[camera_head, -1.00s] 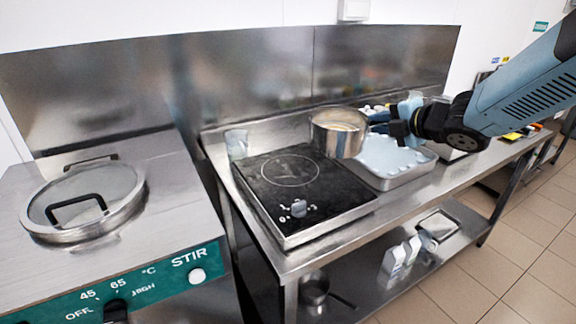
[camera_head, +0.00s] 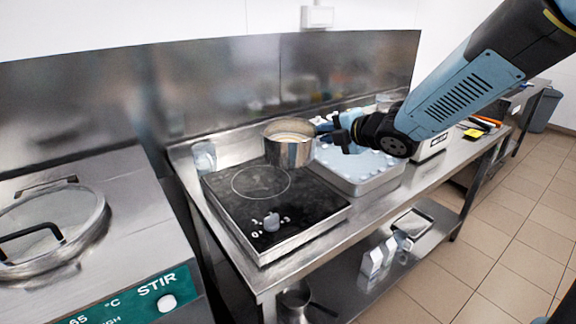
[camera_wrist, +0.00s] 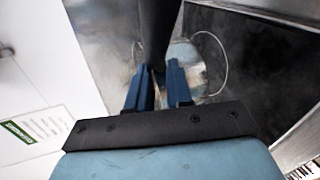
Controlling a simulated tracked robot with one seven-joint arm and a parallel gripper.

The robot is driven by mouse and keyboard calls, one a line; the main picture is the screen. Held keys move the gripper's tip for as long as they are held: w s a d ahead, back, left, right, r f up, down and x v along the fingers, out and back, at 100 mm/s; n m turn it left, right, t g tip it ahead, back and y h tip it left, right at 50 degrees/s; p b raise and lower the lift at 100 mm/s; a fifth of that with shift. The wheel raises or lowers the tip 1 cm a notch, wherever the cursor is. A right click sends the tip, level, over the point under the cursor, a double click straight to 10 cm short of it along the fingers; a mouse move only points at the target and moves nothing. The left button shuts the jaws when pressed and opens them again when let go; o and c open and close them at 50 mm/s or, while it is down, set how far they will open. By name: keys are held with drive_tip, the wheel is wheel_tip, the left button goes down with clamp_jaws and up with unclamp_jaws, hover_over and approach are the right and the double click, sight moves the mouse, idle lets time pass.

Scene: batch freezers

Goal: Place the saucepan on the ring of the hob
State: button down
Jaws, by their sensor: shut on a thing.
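The steel saucepan (camera_head: 289,152) is upright and appears held above the back right part of the black hob (camera_head: 300,208). Pale contents show inside it. The thin white ring (camera_head: 262,196) is marked on the hob, left of and in front of the pan in the head view, mostly uncovered. My gripper (camera_head: 332,128) is right of the pan, shut on its handle. In the wrist view, the blue fingers (camera_wrist: 159,88) close around the dark handle (camera_wrist: 158,30). A shiny part of the pan shows behind them. The gap beneath the pan is hard to judge.
A pale, filled tray (camera_head: 372,180) stands just right of the hob. A clear glass (camera_head: 204,157) stands at the hob's back left corner. A batch freezer with a round lid (camera_head: 60,225) is at left.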

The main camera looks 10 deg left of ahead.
drive_tip(key=a+f, duration=0.2)
drive_tip(key=w+a+f, duration=0.1)
drive_tip(key=a+f, duration=0.1)
drive_tip(key=a, duration=0.1)
drive_tip(key=a+f, duration=0.2)
drive_tip(key=shift+w+a+f, duration=0.15)
drive_tip(key=shift+w+a, duration=0.1)
drive_tip(key=shift+a, duration=0.15)
drive_tip(key=shift+w+a+f, duration=0.1)
drive_tip(key=shift+a+f, duration=0.4)
drive_tip(key=shift+f, duration=0.1)
wheel_tip(320, 180, down, 3)
drive_tip(key=shift+a+f, duration=0.1)
drive_tip(key=shift+f, duration=0.05)
drive_tip(key=c, duration=1)
unclamp_jaws()
drive_tip(key=v, duration=1.2)
